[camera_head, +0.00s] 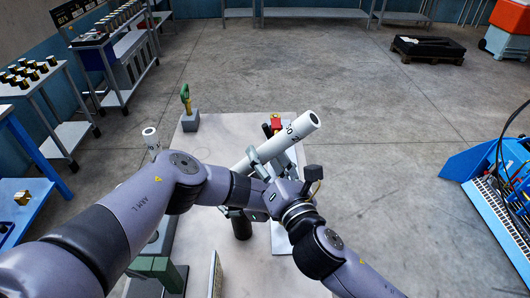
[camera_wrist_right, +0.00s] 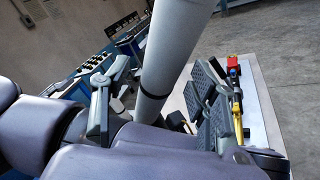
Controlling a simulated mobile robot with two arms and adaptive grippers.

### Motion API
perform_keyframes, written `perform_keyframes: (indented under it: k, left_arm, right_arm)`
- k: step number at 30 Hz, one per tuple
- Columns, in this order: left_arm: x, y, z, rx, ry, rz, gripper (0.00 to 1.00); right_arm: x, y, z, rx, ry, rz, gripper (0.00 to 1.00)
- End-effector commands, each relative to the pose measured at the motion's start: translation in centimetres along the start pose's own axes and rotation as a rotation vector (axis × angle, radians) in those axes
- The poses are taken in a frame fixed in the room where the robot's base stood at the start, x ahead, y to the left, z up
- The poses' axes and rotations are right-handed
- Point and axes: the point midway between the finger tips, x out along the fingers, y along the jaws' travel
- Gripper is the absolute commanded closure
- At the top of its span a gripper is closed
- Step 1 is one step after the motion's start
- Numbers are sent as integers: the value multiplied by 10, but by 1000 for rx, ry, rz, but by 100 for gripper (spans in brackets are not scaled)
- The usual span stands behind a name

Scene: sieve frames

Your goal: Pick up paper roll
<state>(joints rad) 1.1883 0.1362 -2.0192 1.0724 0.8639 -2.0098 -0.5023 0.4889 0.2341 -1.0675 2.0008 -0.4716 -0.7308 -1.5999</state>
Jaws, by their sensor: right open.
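A white paper roll (camera_head: 295,130) with dark print near its upper end is tilted above the table in the head view. It also shows in the right wrist view (camera_wrist_right: 172,50), crossing from the top down to the gripper. My right gripper (camera_head: 262,158) is open around the roll, and in the right wrist view its jaws (camera_wrist_right: 155,105) stand on either side of it. Whether the pads touch the roll cannot be told.
A pale table (camera_head: 213,150) lies under my arms. On it are a grey block with a green and yellow piece (camera_head: 189,112) and a red item (camera_head: 275,124). Another white cylinder (camera_head: 150,136) stands at the left. A blue machine (camera_head: 480,165) is at the right; open floor lies between.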

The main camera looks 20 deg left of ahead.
Motion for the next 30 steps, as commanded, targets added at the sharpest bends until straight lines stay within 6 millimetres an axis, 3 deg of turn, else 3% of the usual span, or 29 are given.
perform_keyframes:
  k: [4,12,30]
  left_arm:
    - [0,0,1,-1,-1,0,100]
    - [0,0,0,-1,-1,0,100]
    - [0,0,1,-1,-1,0,100]
  right_arm:
    - [15,0,0,-1,1,0,46]
    - [16,-1,0,-1,1,0,47]
    - [16,-1,0,-1,1,-1,87]
